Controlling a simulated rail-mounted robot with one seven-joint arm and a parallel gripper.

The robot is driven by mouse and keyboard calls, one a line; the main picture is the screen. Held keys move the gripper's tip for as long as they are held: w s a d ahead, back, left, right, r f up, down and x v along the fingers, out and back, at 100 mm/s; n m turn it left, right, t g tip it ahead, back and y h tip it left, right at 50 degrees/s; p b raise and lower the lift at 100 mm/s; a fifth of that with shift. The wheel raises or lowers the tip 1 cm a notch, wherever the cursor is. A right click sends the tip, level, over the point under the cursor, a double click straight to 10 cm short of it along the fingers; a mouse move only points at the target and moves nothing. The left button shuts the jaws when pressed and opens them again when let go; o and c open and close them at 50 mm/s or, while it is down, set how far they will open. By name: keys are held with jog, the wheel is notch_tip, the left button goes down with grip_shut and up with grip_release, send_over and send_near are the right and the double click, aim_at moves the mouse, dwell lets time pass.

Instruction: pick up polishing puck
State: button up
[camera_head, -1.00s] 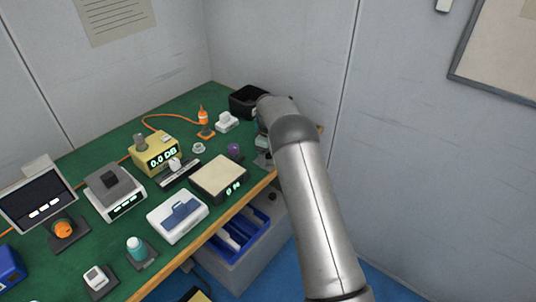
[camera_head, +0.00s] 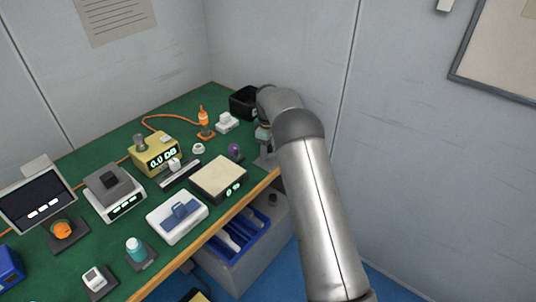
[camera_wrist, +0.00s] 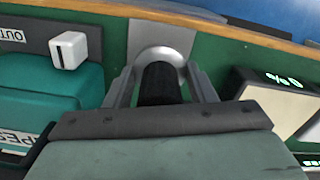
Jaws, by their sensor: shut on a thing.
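My gripper (camera_wrist: 160,72) is shut on the polishing puck (camera_wrist: 159,88) in the wrist view. The puck shows a black cylindrical body with a rounded silver end, and it sits between the two grey fingers. A flat grey plate (camera_wrist: 160,36) lies behind the silver end near the bench edge; I cannot tell whether the puck touches it. In the head view my arm hides the puck and most of the gripper at the bench's right end.
A cream-topped box with a lit display (camera_head: 219,178) stands to the right there. A black bin (camera_head: 243,102) stands at the green bench's back corner.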

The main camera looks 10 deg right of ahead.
jog(key=s+r+b, duration=0.3)
jog(key=s+r, duration=0.6)
jog(key=s, duration=0.4)
jog(key=shift+s+r, duration=0.15)
jog(key=shift+s, duration=0.2)
jog(key=o, duration=0.5)
grip_shut()
jog(key=w+a+p, duration=0.3)
jog(key=a+p, duration=0.2)
jog(key=a, duration=0.4)
jog(key=w+a+p, duration=0.3)
jog(key=a+p, duration=0.3)
jog(key=a, duration=0.3)
jog(key=shift+w+a+r, duration=0.35)
jog(key=shift+r, duration=0.05)
